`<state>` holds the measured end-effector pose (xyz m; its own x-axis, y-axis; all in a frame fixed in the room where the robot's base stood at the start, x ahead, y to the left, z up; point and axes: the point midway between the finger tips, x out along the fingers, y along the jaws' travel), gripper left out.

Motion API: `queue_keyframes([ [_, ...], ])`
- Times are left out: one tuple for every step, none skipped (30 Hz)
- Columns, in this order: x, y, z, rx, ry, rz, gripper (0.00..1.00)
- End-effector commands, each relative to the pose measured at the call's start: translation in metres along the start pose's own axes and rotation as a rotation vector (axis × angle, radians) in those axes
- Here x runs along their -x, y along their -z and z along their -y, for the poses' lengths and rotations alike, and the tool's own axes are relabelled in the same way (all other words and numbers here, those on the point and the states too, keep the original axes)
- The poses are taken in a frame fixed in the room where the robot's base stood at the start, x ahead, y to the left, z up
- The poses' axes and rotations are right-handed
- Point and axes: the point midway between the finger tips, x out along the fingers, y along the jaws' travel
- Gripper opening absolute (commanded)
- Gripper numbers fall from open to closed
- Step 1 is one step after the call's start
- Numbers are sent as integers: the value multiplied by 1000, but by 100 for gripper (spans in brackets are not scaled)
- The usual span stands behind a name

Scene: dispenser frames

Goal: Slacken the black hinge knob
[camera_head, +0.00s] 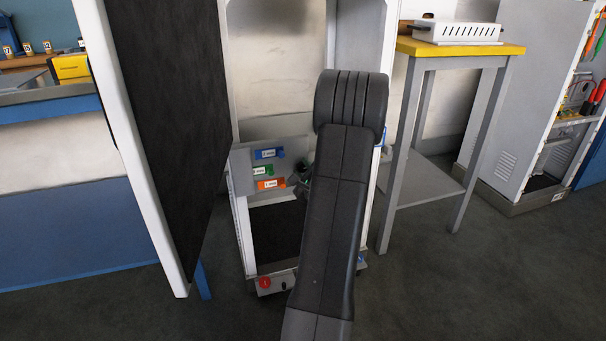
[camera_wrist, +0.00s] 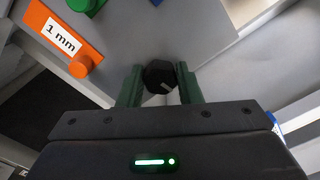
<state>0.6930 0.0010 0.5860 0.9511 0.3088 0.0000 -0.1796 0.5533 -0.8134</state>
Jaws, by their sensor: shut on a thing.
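A black faceted knob (camera_wrist: 160,74) with a pale mark on its face sits between the two green fingers of my gripper (camera_wrist: 160,88) in the wrist view. The gripper is shut on it, one finger on each side. The knob is on a grey panel (camera_wrist: 125,65), beside an orange tag marked 1 mm (camera_wrist: 62,42). In the head view my own arm covers most of this spot, and the knob cannot be made out there. The grey panel (camera_head: 240,162) shows left of my arm with blue (camera_head: 268,154), green (camera_head: 262,171) and orange (camera_head: 269,184) tags.
A large dark door panel (camera_head: 165,110) with a white edge stands close on the left. A red knob (camera_head: 264,282) is low on the frame's base. A yellow-topped stand (camera_head: 460,48) carries a white slotted box (camera_head: 457,33) on the right. Open floor (camera_head: 450,290) lies at front right.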

Motion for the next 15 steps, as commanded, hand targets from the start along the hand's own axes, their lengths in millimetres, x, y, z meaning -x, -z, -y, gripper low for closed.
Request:
queue_keyframes([
  [0, 0, 0, 6, 1, 1, 9],
  [0, 0, 0, 8, 1, 2, 9],
  [0, -1, 0, 10, 1, 2, 9],
  [0, -1, 0, 11, 1, 1, 9],
  [0, -1, 0, 11, 1, 2, 9],
  [0, -1, 0, 12, 1, 2, 9],
  [0, -1, 1, 12, 1, 2, 9],
  [0, -1, 1, 12, 1, 2, 9],
  [0, -1, 1, 11, 1, 2, 9],
  [0, -1, 1, 11, 1, 2, 9],
  [0, -1, 1, 11, 1, 2, 9],
  [0, -1, 1, 11, 1, 2, 9],
  [0, -1, 1, 11, 1, 2, 9],
  [-1, -1, 1, 11, 1, 2, 34],
  [0, -1, 1, 11, 1, 2, 41],
])
